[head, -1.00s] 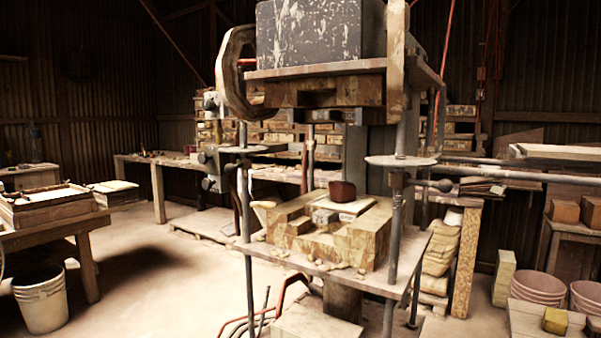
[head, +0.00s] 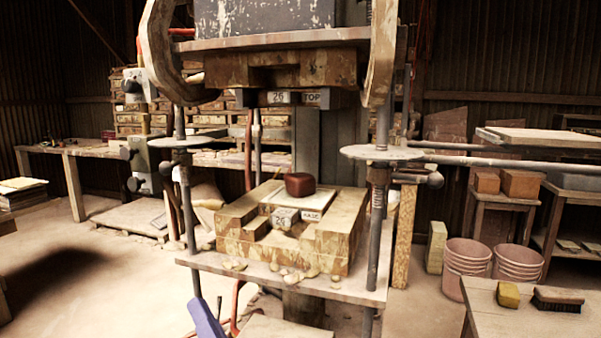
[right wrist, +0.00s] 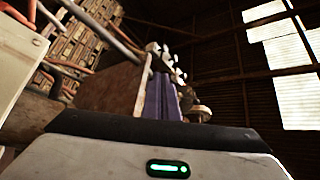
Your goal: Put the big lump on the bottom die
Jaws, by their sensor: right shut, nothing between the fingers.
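The big lump (head: 299,184), a dark red-brown block with rounded edges, rests on the pale top of the bottom die (head: 311,216). The die carries labels that seem to read 26 and BASE and sits in a blocky wooden frame on the press table. My right gripper (head: 195,301) shows as a purple finger at the bottom edge, below and left of the press table, apart from the lump. In the right wrist view its purple fingers (right wrist: 163,78) are together and empty. My left gripper is not in view.
The top die (head: 310,97) hangs above the lump with open space between. Steel columns (head: 376,235) flank the press table (head: 325,286), and small clay crumbs lie along its front. A side table (head: 520,322) at right holds a yellow sponge (head: 508,294) and a brush (head: 558,299).

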